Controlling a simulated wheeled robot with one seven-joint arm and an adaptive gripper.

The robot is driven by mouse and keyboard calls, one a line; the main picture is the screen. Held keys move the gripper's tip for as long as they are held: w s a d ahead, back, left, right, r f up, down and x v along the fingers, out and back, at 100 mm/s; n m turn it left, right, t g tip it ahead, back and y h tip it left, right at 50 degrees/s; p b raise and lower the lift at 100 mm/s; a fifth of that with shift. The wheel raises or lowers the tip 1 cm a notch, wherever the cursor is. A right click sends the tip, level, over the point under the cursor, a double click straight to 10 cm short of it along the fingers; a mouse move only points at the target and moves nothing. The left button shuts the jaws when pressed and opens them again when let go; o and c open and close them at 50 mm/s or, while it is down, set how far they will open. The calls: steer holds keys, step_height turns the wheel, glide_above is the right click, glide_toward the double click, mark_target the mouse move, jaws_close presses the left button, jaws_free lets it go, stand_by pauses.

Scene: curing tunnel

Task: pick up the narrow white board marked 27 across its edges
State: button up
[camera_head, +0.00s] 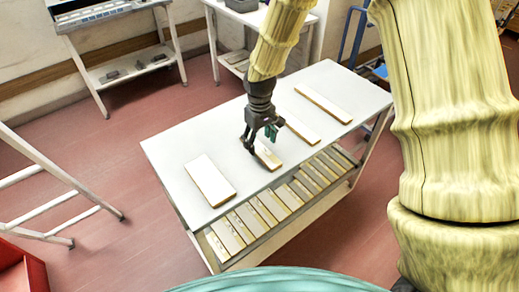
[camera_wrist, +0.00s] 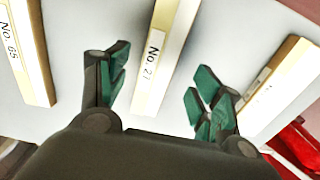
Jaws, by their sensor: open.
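The narrow white board with a label reading No. 27 (camera_wrist: 163,58) runs up the middle of the wrist view, with pale wood-coloured edges. In the head view this board (camera_head: 268,157) lies on the grey table top, partly hidden by my gripper. My gripper (camera_head: 259,143) is open over it. In the wrist view my green-padded fingers (camera_wrist: 160,84) stand apart, one to each side of the board, with nothing held. I cannot tell how far above the board the fingertips are.
On the table (camera_head: 165,150), a wider board (camera_head: 210,181) lies left and two narrow boards (camera_head: 301,128) (camera_head: 323,103) lie right. The wrist view shows a board marked No. 65 (camera_wrist: 28,60) and another board (camera_wrist: 280,85). Several boards fill the lower shelf (camera_head: 265,208).

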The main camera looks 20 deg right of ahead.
mark_target(260, 149)
steer(key=shift+w+f+p, duration=0.1)
steer(key=shift+f+p, duration=0.4)
steer(key=shift+f, duration=1.3)
steer(key=c, duration=1.1)
